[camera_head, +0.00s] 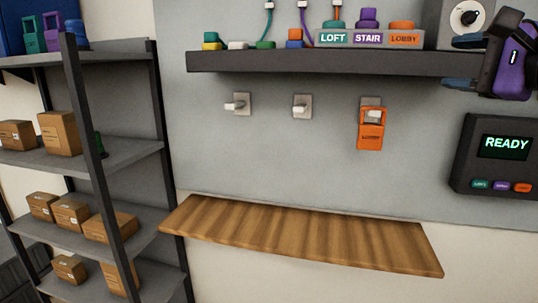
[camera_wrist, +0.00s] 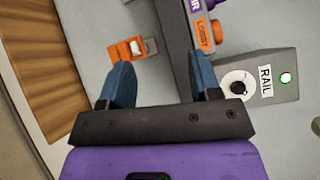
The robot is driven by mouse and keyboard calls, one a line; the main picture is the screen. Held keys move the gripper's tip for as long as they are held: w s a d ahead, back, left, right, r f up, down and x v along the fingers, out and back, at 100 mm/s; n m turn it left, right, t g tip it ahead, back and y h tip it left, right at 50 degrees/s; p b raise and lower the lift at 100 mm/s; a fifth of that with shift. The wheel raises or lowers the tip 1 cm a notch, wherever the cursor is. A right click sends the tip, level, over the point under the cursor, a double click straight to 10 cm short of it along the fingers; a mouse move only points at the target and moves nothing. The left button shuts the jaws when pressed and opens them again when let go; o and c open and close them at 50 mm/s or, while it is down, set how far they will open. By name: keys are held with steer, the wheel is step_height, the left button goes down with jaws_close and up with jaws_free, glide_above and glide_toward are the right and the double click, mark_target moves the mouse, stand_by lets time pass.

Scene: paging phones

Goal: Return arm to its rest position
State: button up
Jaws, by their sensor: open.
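My gripper (camera_head: 456,63) is at the upper right of the head view, in front of the right end of the dark shelf. In the wrist view my gripper (camera_wrist: 162,76) shows two blue fingers spread apart with nothing between them. An orange tag (camera_head: 371,131) hangs on the right-hand wall hook (camera_head: 371,103). The tag also shows in the wrist view (camera_wrist: 121,50), beyond the left finger and apart from it.
The dark wall shelf (camera_head: 310,63) holds LOFT, STAIR and LOBBY blocks (camera_head: 368,39) and a grey dial box (camera_head: 460,25). A READY panel (camera_head: 505,150) is at right. Two hooks (camera_head: 238,104) (camera_head: 301,106) are bare. A wooden ledge (camera_head: 300,238) is empty. Racking (camera_head: 110,155) holds boxes.

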steer(key=s+a+f+n+g, duration=0.65)
steer(key=f+n, duration=0.25)
steer(key=f, duration=0.2)
steer(key=s+d+f+n+g+h, duration=0.4)
steer(key=s+f+n+h, duration=0.2)
steer(key=s+f+h, duration=0.1)
steer(key=shift+s+d+f+n, duration=0.2)
steer(key=shift+d+f+n, duration=0.1)
steer(key=shift+d+n, duration=0.1)
